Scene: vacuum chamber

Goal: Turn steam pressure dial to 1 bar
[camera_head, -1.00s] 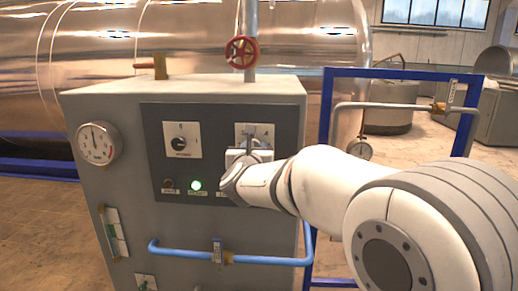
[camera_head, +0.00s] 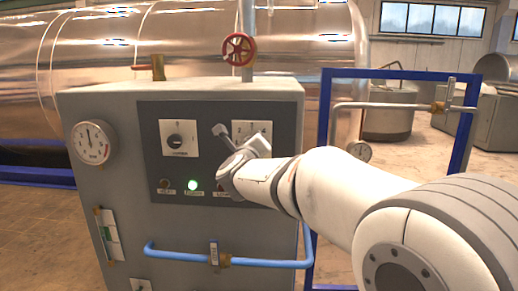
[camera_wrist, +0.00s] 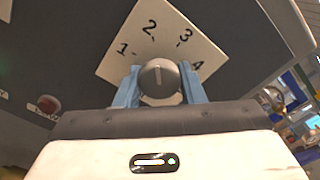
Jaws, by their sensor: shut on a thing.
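The steam pressure dial (camera_wrist: 160,76) is a round dark grey knob on a white plate marked 1 to 4 (camera_wrist: 152,45) in the wrist view. My gripper (camera_wrist: 158,84) is shut on the knob, with one blue finger on each side. A pale line on the knob points up in this view, roughly toward the 2; its exact setting is hard to read. In the head view the top of the plate (camera_head: 253,128) shows on the cabinet's dark panel, while my gripper (camera_head: 243,156) hides the knob.
Left of the plate is another knob (camera_head: 181,141) with a lit green lamp (camera_head: 193,185) below. A blue frame (camera_head: 324,140) stands to the right.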

